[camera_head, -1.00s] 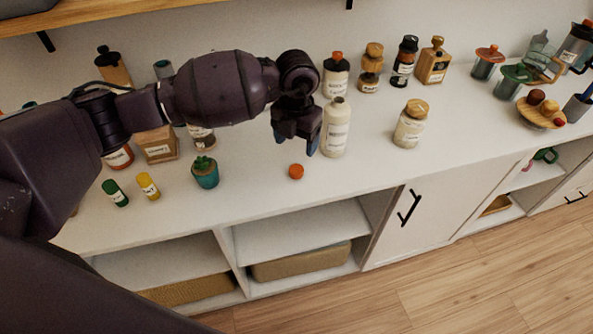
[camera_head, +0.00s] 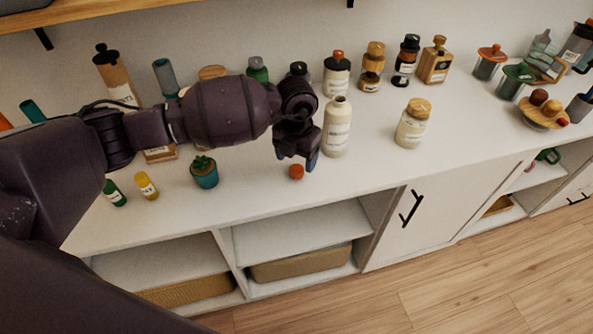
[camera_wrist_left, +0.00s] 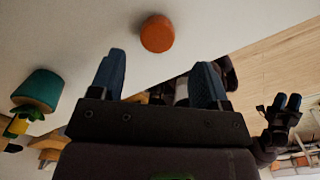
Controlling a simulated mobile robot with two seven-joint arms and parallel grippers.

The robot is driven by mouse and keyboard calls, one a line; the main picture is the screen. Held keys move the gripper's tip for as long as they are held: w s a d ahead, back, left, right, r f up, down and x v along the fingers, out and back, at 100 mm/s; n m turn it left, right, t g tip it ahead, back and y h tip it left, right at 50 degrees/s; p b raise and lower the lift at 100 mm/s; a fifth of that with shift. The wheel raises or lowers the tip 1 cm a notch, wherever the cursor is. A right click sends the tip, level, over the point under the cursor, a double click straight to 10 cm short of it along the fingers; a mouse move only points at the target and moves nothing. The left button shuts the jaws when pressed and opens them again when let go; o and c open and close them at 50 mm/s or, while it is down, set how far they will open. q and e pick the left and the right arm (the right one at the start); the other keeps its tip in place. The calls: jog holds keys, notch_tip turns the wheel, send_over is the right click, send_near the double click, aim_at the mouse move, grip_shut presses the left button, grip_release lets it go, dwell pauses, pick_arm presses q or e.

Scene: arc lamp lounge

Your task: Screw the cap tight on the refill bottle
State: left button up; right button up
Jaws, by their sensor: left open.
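The refill bottle (camera_head: 337,130) is cream white with a label and an open, bare neck. It stands upright on the white counter. A small orange cap (camera_head: 296,172) lies on the counter, to the front left of the bottle. My left gripper (camera_head: 297,158) is open and empty just above and behind the cap, pointing down, left of the bottle. In the left wrist view the cap (camera_wrist_left: 157,33) shows beyond the fingertips, roughly centred between them, not held. A dark gripper that seems to be my right one (camera_wrist_left: 286,103) shows small at the right of that view.
A teal plant pot (camera_head: 205,175) and small yellow (camera_head: 147,186) and green (camera_head: 114,193) bottles stand left of the cap. A cork-topped jar (camera_head: 412,125) stands right of the bottle. Several bottles line the back. The counter's front edge is close to the cap.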

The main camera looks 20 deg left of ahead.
pick_arm(q)
jog(key=f, duration=0.4)
jog(key=shift+w+a+f+b, duration=0.1)
jog(key=shift+w+f+b, duration=0.2)
jog(key=shift+b, duration=0.1)
jog(key=shift+f, duration=0.25)
jog(key=c, duration=0.9)
jog(key=shift+c, duration=0.5)
jog(key=shift+r, duration=0.25)
notch_tip(320, 180, up, 10)
jog(key=p, duration=0.2)
notch_tip(320, 180, up, 8)
send_over(296, 169)
jog(key=shift+r, duration=0.8)
